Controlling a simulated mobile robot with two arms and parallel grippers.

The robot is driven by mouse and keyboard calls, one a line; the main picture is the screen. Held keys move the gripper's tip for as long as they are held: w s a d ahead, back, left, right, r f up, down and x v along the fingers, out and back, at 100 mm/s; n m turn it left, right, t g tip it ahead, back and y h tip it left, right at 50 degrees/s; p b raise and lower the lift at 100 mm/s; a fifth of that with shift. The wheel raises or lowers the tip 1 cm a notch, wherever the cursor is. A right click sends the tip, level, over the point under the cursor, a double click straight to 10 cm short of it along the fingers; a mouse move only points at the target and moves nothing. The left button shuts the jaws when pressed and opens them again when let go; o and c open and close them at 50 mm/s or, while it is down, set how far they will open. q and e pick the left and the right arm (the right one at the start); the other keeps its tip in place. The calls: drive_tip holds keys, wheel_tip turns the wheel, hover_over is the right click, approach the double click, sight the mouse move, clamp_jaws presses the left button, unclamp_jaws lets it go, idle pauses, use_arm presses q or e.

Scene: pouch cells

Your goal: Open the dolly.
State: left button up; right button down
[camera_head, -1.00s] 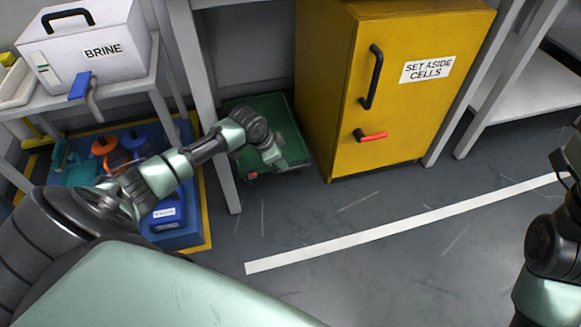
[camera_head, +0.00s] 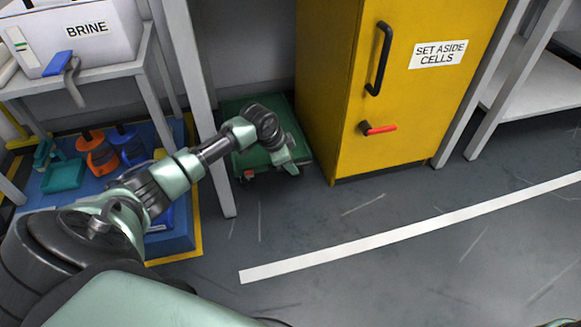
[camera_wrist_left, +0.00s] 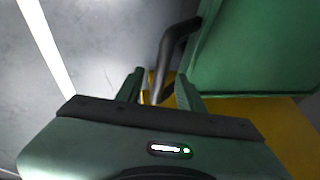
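The green dolly (camera_head: 245,111) sits low on the floor under the bench, left of the yellow cabinet. It has a small red part (camera_head: 249,175) at its near left corner. My left gripper (camera_head: 291,168) is at its near right side and partly covers it. In the left wrist view a green panel (camera_wrist_left: 260,50), seemingly the dolly, fills the upper right, with a dark bent handle bar (camera_wrist_left: 166,58) beside it. My left fingers (camera_wrist_left: 159,80) are apart, with the bar showing between them; contact cannot be seen. My right gripper is out of view.
The yellow cabinet (camera_head: 350,100), labelled SET ASIDE CELLS, stands close right of the dolly. A bench leg (camera_head: 213,140) stands at its left. Open floor with a white line (camera_head: 400,242) is in front.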

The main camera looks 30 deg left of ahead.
use_arm(q)
drive_tip(key=shift+f, duration=0.1)
clamp_jaws()
idle(1.4)
